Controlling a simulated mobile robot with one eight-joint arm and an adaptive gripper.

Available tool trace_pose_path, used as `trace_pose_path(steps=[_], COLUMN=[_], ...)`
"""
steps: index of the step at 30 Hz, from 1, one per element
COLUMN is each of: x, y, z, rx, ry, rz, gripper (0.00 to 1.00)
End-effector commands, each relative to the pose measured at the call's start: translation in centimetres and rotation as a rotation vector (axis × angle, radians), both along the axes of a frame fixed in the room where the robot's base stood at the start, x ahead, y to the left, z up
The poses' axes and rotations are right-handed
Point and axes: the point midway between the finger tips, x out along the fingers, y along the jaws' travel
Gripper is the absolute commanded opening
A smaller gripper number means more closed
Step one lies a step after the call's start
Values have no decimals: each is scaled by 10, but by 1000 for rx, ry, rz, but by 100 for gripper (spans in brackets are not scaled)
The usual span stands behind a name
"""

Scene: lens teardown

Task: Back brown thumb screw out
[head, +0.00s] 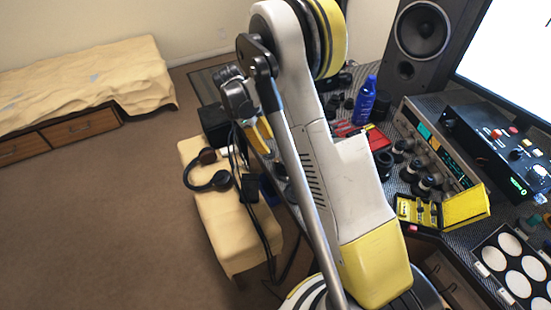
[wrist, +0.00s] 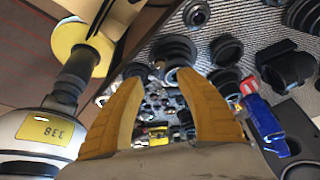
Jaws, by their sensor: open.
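I cannot make out the brown thumb screw in either view. In the wrist view my gripper (wrist: 160,71) has its two yellow fingers spread apart, with nothing held between them. Black lens parts lie beyond the fingertips on the patterned desk, including a ring-shaped one (wrist: 226,50) and a wider one (wrist: 285,66). Small parts between the fingers are too small to tell apart. In the head view a yellow finger of my gripper (head: 263,129) shows at the desk's left end, and my arm hides much of that area. More dark lens parts (head: 400,148) stand right of my arm.
A blue bottle (head: 365,100), a red tray (head: 379,138), an open yellow case (head: 466,206) and electronic units (head: 505,150) crowd the desk. A speaker (head: 421,40) stands behind. A padded bench (head: 207,205) with headphones (head: 215,180) is at left. Open carpet lies farther left.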

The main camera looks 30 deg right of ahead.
Motion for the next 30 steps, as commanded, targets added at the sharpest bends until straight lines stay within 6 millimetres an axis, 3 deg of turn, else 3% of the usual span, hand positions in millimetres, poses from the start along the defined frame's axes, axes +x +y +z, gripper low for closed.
trace_pose_path(steps=[6,12,25,29,30], x=[-10,-17,-19,-19,-19], y=[-15,-24,-27,-27,-27], z=[-45,-72,-79,-79,-79], rx=[1,0,1,1,1], ry=[-1,-1,-1,-1,-1], rz=[0,1,2,2,2], gripper=[43,43,42,2,0])
